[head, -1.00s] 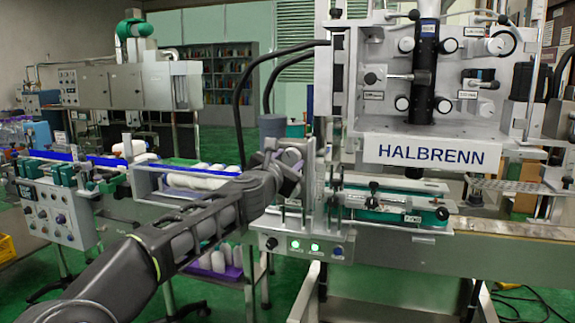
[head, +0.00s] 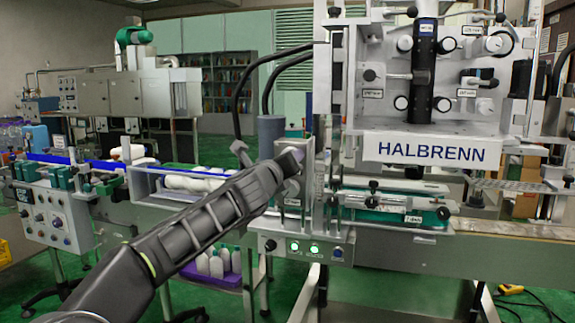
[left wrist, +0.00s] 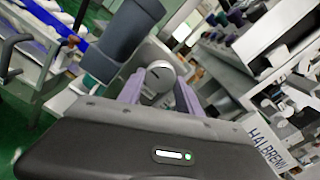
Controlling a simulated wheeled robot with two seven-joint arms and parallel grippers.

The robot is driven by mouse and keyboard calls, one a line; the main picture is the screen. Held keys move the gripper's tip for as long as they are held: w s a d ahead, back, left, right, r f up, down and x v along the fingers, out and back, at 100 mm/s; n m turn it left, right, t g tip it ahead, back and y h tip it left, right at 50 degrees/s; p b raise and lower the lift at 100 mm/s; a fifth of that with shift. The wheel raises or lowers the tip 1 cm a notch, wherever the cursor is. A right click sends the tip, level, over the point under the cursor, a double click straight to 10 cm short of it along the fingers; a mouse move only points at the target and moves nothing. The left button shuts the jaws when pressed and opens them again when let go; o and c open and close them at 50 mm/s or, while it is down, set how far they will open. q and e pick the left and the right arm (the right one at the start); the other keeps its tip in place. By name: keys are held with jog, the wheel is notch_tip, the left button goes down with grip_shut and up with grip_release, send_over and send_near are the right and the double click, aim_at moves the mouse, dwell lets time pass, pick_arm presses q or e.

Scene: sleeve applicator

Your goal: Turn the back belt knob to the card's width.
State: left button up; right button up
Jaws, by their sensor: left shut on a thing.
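In the left wrist view a round pale grey knob (left wrist: 159,78) with a dark slot mark on its face sits between the purple fingers of my left gripper (left wrist: 158,92). The fingers are shut on its sides. In the head view my left gripper (head: 290,163) is at the grey housing left of the labelling machine, and its wrist hides most of the knob. The belt unit (head: 390,205), with green strips and small black knobs, lies to the right. I cannot make out a card with a width on it. My right gripper is in neither view.
The HALBRENN machine (head: 428,150) stands close on the right of my left gripper. A dark grey cylinder (left wrist: 122,38) is near the gripper in the left wrist view. A conveyor (head: 510,230) runs off to the right. White bottles (head: 215,265) stand in a purple tray below my arm.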

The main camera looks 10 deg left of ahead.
pick_arm(q)
jog(key=shift+d+n+b, duration=0.1)
jog(key=shift+n+b, duration=2.2)
jog(key=shift+n, duration=4)
jog(key=o, duration=1.4)
jog(key=shift+r, duration=0.1)
jog(key=shift+c, duration=0.2)
